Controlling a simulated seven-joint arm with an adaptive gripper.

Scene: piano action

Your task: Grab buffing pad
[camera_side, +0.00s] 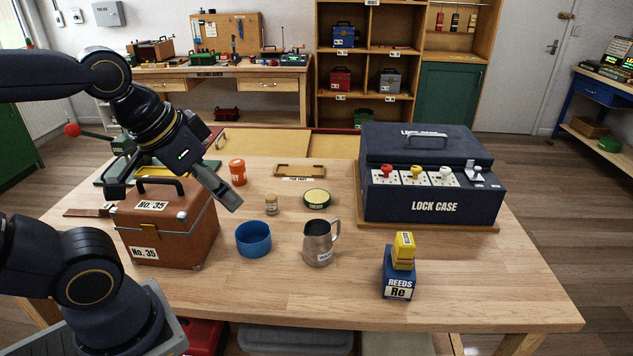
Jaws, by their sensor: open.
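I cannot clearly pick out a buffing pad. A low round dark-green tin (317,199) with a pale yellow top sits mid-table; its label is too small to read surely. Behind it lies a shallow wooden tray (299,170) with a small label in front. My gripper (228,196) is open and points down and right, above the table between the brown No. 35 case (168,232) and a small corked jar (271,205). Nothing shows between its fingers. It is apart from the round tin, to its left.
An orange jar (237,172) stands behind my gripper. A blue cup (254,239) and a metal pitcher (319,243) stand in front. The large lock case (430,185) blocks the right.

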